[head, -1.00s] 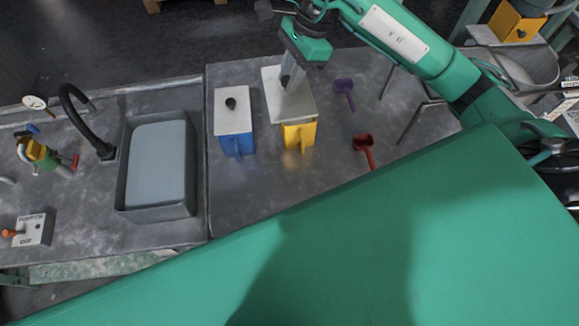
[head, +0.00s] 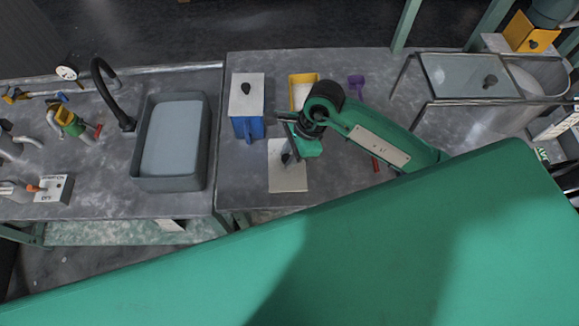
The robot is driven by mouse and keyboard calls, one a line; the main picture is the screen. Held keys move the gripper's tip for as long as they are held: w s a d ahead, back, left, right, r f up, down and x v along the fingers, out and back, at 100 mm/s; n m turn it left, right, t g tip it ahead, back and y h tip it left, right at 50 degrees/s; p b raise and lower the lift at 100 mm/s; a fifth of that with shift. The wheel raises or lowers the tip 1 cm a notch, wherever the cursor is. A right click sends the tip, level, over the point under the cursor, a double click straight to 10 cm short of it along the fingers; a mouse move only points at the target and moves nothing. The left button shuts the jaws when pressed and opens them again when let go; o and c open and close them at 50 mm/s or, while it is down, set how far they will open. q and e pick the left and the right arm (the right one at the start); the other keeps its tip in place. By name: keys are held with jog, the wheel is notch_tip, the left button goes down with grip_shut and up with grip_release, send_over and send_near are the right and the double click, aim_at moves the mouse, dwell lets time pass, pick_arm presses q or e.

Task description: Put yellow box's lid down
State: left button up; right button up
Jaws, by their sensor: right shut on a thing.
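The yellow box (head: 303,76) stands open at the back of the right-hand counter, with pale contents in it. My right arm partly covers its right side. Its grey-white lid (head: 288,180) is away from the box, flat over the counter in front of it. My right gripper (head: 287,157) is shut on the lid's knob. I cannot tell whether the lid touches the counter or hangs just above it. My left gripper is not in view.
The blue box (head: 246,126), with its lid on, stands left of the yellow box. A purple scoop (head: 356,84) lies to the right. A red scoop (head: 375,164) is mostly hidden by my right arm. The sink (head: 172,142) is further left.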

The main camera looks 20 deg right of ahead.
notch_tip(320, 180, down, 3)
jog(key=shift+f, duration=0.2)
notch_tip(320, 180, down, 4)
jog(key=shift+f, duration=0.15)
jog(key=shift+f, duration=0.15)
